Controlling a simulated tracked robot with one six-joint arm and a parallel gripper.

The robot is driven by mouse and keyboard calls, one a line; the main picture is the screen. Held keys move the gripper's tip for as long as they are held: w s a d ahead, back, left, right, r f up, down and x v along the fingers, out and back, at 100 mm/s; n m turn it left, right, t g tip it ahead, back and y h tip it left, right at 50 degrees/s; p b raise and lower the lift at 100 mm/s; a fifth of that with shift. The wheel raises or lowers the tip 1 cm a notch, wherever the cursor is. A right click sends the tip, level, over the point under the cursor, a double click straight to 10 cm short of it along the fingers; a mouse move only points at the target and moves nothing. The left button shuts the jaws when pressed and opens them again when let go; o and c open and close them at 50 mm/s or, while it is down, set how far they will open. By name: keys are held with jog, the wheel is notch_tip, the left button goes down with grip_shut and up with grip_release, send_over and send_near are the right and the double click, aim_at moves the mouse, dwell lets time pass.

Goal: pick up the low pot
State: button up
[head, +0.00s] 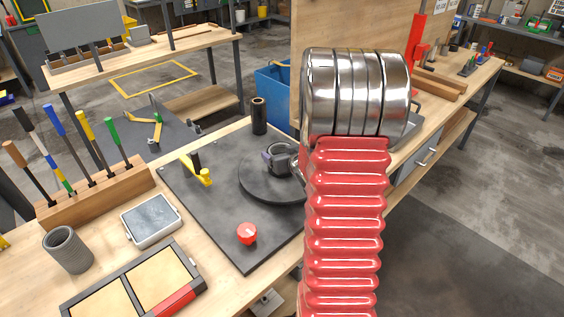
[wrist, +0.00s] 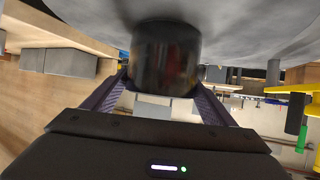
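The low pot is a short dark grey round pot (head: 281,153) at the turntable disc (head: 258,190) in the head view, partly hidden by my gripper and arm. In the wrist view it is a dark, glossy cylinder (wrist: 166,55) against the grey disc at the top. My gripper (wrist: 163,90) has one finger on each side of the pot. No gap shows between the fingers and its sides, so it looks shut on the pot. In the head view a purplish finger of my gripper (head: 270,158) lies against the pot's left side. I cannot tell whether the pot's base touches the disc.
To the left are a grey ribbed cup (head: 68,249), a grey tray (head: 151,220), a tool rack (head: 97,195) and a framed box (head: 134,284). A wooden panel (head: 348,25) stands behind.

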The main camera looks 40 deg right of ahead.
jog(key=c, duration=1.3)
jog(key=shift+r, duration=0.2)
jog(key=shift+c, duration=0.2)
notch_tip(320, 180, up, 10)
jog(key=shift+f, duration=0.15)
